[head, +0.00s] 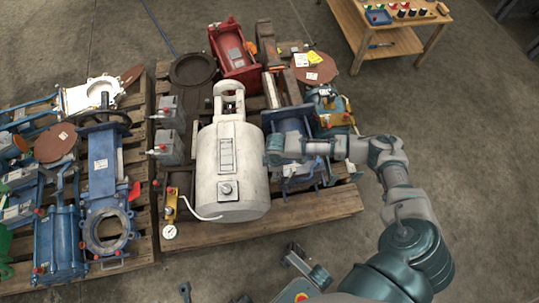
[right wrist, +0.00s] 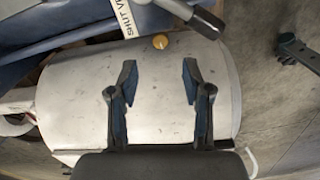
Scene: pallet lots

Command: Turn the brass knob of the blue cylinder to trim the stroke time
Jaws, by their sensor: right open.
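The blue cylinder (head: 290,125) lies on the middle pallet, right of a large white tank, partly hidden behind my right arm. In the right wrist view a dark blue body (right wrist: 30,45) fills the upper left. A small round brass knob (right wrist: 160,41) shows there beyond my fingertips, roughly centred between them, against the white tank's edge. I cannot make out the knob in the head view. My right gripper (right wrist: 158,78) is open and empty, its fingers apart from the knob; it also shows in the head view (head: 272,150) between tank and cylinder. My left gripper is not in view.
The white tank (head: 215,160) stands close beside the blue cylinder and lies under my fingers. A grey lever (right wrist: 190,12) and a label reading "SHUT V" (right wrist: 128,22) are near the knob. A red unit (head: 234,55) sits behind; a wooden bench (head: 350,20) stands at upper right.

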